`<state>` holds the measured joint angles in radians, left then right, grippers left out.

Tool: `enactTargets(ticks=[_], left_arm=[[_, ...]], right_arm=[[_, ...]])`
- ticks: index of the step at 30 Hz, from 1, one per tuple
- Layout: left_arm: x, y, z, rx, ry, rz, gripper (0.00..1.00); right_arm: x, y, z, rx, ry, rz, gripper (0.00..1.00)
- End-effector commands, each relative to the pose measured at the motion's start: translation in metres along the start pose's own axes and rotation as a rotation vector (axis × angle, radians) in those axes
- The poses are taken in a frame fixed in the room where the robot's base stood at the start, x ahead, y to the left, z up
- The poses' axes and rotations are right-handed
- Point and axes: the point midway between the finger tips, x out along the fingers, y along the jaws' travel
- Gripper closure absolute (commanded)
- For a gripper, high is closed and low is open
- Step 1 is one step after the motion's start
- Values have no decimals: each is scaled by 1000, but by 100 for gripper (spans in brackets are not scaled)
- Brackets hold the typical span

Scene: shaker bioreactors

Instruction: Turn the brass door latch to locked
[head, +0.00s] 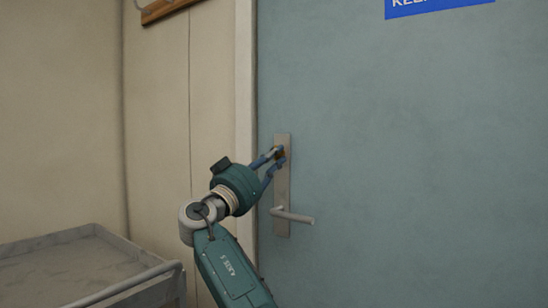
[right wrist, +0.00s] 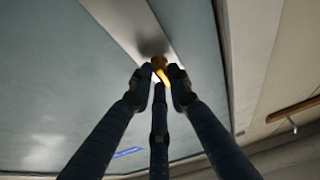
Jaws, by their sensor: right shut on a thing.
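The brass latch (right wrist: 161,68) sits on the metal lock plate (head: 283,190) of the blue-grey door (head: 410,160). In the head view the latch is mostly hidden behind my fingers, near the top of the plate. My right gripper (head: 279,156) reaches it from the left. In the right wrist view the fingers of my right gripper (right wrist: 160,82) close around the latch's yellow tab. The tab looks tilted in that view. The lever handle (head: 294,216) is lower on the same plate and points right. My left gripper is not in view.
A grey tray or cart (head: 75,262) with a raised rim stands at the lower left. The door frame (head: 245,100) runs just left of the plate. A blue sign (head: 435,7) is high on the door. A wooden rail (head: 165,10) is on the wall at upper left.

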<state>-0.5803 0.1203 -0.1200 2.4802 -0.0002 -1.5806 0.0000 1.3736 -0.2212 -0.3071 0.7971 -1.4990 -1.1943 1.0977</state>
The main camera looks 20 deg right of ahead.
Motion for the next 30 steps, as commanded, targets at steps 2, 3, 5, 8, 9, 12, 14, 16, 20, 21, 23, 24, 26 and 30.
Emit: enactTargets(ticks=[2,3,5,8,9,12,14,16,20,21,23,24,26,30], left_arm=[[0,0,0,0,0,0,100],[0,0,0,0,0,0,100],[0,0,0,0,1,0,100],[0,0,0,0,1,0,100],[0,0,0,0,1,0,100],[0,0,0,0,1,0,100],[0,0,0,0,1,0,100],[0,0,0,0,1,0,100],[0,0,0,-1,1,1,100],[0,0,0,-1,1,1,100],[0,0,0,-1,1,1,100],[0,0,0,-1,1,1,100],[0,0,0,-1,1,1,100],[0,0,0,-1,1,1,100]], right_arm=[[0,0,3,2,-5,1,100],[0,0,3,2,-5,1,100],[0,0,3,2,-6,1,100],[0,0,3,1,-6,1,100],[0,0,3,1,-6,1,79],[0,0,3,1,-5,0,64],[0,0,2,1,-4,0,64],[0,0,2,1,-4,0,64],[0,0,1,1,-2,0,64],[-2,0,1,1,-2,-1,64],[-6,-1,1,1,-2,-1,64],[-10,-1,1,1,-2,-2,64],[-19,-1,1,3,-2,-4,64],[-48,-1,2,3,-3,-4,64]])
